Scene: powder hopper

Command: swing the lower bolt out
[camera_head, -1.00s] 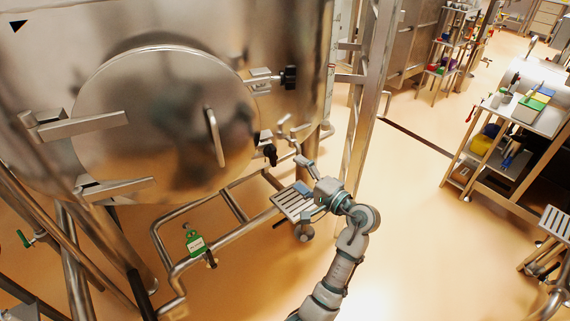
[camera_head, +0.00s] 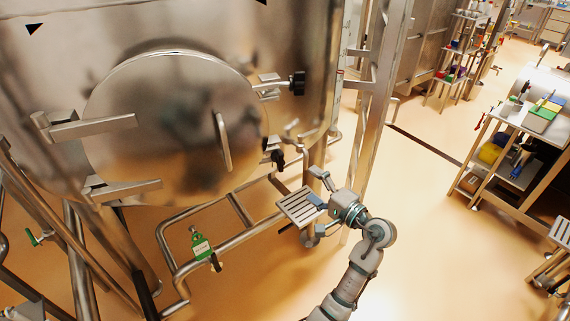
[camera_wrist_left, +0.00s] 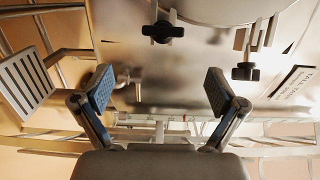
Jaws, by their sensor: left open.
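The round steel hatch (camera_head: 165,120) is shut on the hopper, its bar handle (camera_head: 222,140) near its right edge. The lower bolt (camera_head: 277,157) has a black knob and sits at the hatch's lower right rim. The upper bolt (camera_head: 296,84) has a black knob and points outward to the right. My left gripper (camera_head: 318,187) is open and empty, below and right of the lower bolt and apart from it. In the left wrist view, its spread fingers (camera_wrist_left: 160,92) have nothing between them. Two black knobs show beyond; the left one (camera_wrist_left: 163,32) looks like the lower bolt. My right gripper is not seen.
A slotted step (camera_head: 298,206) lies just below my left gripper. A steel post (camera_head: 372,110) stands to the right. Open floor lies further right, before a work cart (camera_head: 520,120).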

